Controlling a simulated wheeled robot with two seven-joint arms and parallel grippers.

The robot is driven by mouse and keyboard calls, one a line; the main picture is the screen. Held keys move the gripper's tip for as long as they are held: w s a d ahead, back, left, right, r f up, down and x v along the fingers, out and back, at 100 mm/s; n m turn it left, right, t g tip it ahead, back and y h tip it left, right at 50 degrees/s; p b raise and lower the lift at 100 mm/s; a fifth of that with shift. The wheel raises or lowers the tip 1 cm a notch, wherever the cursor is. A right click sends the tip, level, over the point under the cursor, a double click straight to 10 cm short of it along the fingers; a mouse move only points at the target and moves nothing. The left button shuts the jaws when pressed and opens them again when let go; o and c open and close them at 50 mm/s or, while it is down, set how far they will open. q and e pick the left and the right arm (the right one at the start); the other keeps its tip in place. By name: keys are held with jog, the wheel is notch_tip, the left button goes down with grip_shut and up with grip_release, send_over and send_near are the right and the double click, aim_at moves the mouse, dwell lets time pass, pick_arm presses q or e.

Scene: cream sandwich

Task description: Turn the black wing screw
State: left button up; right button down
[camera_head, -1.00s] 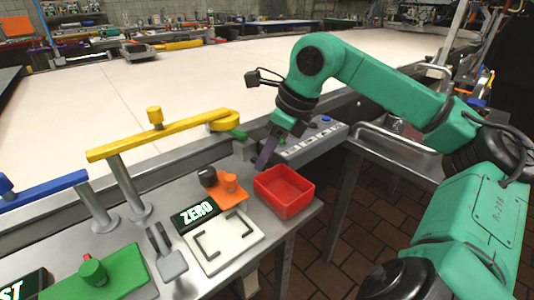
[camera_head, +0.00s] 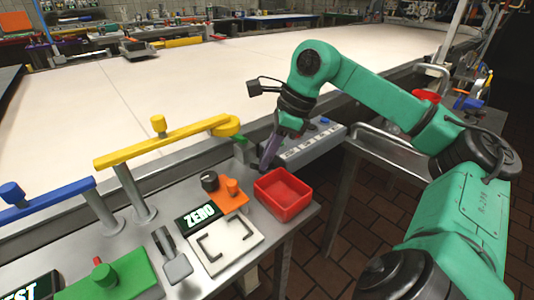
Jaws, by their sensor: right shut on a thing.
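My right gripper (camera_head: 266,164) comes down from its green arm at the work surface's rail, just behind the red bin and at the left end of the grey control box. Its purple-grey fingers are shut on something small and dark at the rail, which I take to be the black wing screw. The fingers hide nearly all of it, so its shape and angle cannot be told. My left gripper is not in view.
A red bin (camera_head: 283,207) stands just in front of the gripper. A grey control box (camera_head: 308,148) lies to its right. A yellow lever (camera_head: 165,144) and a black knob (camera_head: 209,181) are to the left. The white surface (camera_head: 235,80) behind is largely clear.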

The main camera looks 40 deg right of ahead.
jog(key=c, duration=1)
grip_release()
jog(key=shift+o, duration=0.2)
jog(key=shift+r, duration=0.1)
jog(key=p+v, duration=0.3)
jog(key=v, duration=1.1)
jog(key=shift+s+r, duration=0.15)
jog(key=shift+s, duration=0.05)
